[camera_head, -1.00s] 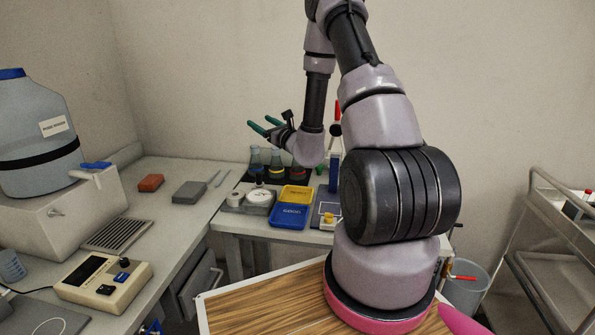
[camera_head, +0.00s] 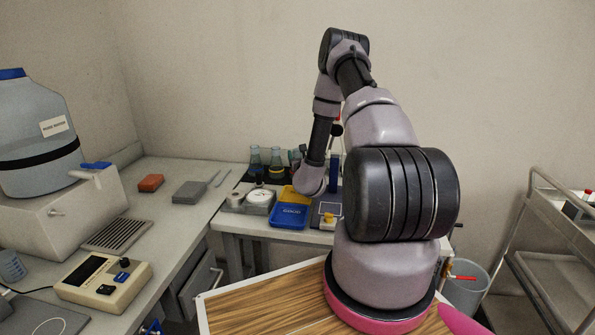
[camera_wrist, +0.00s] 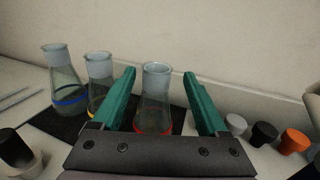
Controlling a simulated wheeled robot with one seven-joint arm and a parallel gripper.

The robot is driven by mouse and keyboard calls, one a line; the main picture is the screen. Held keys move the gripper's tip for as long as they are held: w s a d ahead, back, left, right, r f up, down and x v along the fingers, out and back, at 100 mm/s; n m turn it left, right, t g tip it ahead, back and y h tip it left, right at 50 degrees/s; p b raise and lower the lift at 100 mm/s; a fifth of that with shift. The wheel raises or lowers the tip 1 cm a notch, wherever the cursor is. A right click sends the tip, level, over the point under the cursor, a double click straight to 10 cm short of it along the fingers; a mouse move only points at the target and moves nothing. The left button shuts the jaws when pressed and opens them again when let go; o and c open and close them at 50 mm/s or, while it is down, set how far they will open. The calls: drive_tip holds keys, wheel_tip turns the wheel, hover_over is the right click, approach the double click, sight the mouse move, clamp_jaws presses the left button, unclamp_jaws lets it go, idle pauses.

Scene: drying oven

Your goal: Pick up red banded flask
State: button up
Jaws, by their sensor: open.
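The red banded flask (camera_wrist: 154,108) is a clear conical flask with a red band near its base, standing upright on a dark mat. In the wrist view my gripper (camera_wrist: 159,75) is open, with one green finger to each side of the flask in the picture. I cannot tell whether the fingers touch it. In the head view my arm hides the red banded flask and most of the gripper. A yellow banded flask (camera_wrist: 99,80) stands just left of the left finger. A blue banded flask (camera_wrist: 65,82) stands farther left.
Orange, black and grey stoppers (camera_wrist: 264,133) lie right of the gripper. A black-capped bottle (camera_wrist: 17,150) is at lower left. The wall is behind.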

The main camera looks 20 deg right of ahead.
drive_tip(key=x, duration=0.5)
drive_tip(key=shift+a+r, duration=0.2)
drive_tip(key=shift+r, duration=0.15)
clamp_jaws()
idle(1.0)
